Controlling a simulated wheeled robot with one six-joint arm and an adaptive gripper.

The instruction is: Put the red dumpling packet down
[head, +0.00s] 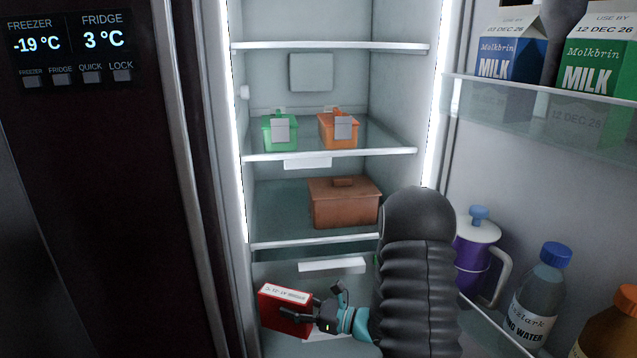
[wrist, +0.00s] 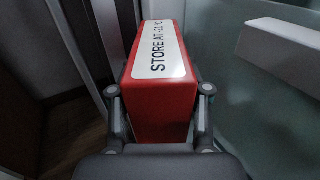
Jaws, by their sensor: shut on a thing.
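The red dumpling packet (head: 284,312) is a red box with a white label on its top face. It is at the lower left of the fridge opening in the head view. My gripper (head: 310,316) is shut on it from the right side. In the wrist view the packet (wrist: 163,105) stands between the two fingers of my gripper (wrist: 160,115), and its label reads "STORE AT -21 °C". Whether its underside touches anything is hidden.
Above are glass shelves with a brown box (head: 343,205), a green box (head: 280,132) and an orange box (head: 338,130). The open door at right holds milk cartons (head: 510,48), a purple jug (head: 474,258) and a water bottle (head: 537,295). The freezer display (head: 66,37) shows -19 °C.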

